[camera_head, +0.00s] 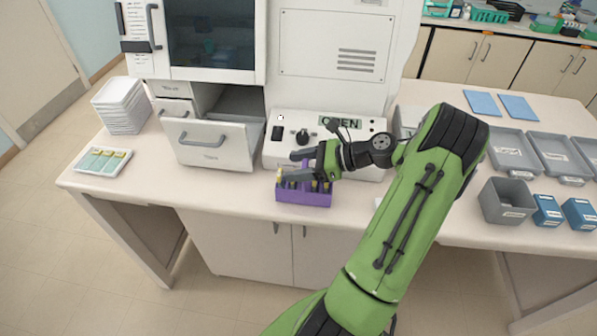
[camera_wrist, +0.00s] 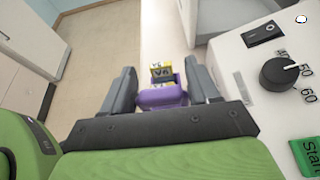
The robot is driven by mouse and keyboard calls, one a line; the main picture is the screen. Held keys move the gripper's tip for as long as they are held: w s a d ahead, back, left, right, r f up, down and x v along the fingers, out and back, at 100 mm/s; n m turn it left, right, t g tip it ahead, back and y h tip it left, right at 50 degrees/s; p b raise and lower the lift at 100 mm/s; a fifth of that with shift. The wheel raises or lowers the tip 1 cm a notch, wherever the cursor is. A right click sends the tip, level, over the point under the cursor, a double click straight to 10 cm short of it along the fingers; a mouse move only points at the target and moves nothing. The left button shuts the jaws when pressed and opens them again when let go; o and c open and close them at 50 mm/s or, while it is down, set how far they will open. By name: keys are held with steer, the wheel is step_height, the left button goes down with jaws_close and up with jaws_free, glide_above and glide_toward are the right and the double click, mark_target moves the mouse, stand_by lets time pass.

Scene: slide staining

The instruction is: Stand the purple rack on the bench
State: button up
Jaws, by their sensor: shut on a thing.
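The purple rack (camera_head: 302,197) is at the front of the bench (camera_head: 235,192), below my gripper (camera_head: 287,166), and looks upright. It holds several slides with yellow labels. In the wrist view, the purple rack (camera_wrist: 162,98) lies between the two fingers of my gripper (camera_wrist: 160,80), with yellow labels marked V5 and V6 beyond it. My gripper is shut on the rack. I cannot tell whether its base touches the bench top or hangs slightly above it. My fingers hide part of its top.
The machine's control panel (camera_head: 283,150) with a dark knob stands just behind the rack. An open drawer (camera_head: 212,146) juts out to the left. A tray of labelled slides (camera_head: 103,161) lies far left. A grey bin (camera_head: 506,203) and blue boxes (camera_head: 547,211) stand right.

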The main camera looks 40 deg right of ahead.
steer(key=shift+f, duration=0.3)
steer(key=shift+s+r, duration=0.1)
steer(key=shift+r, duration=0.05)
steer(key=o, duration=1.4)
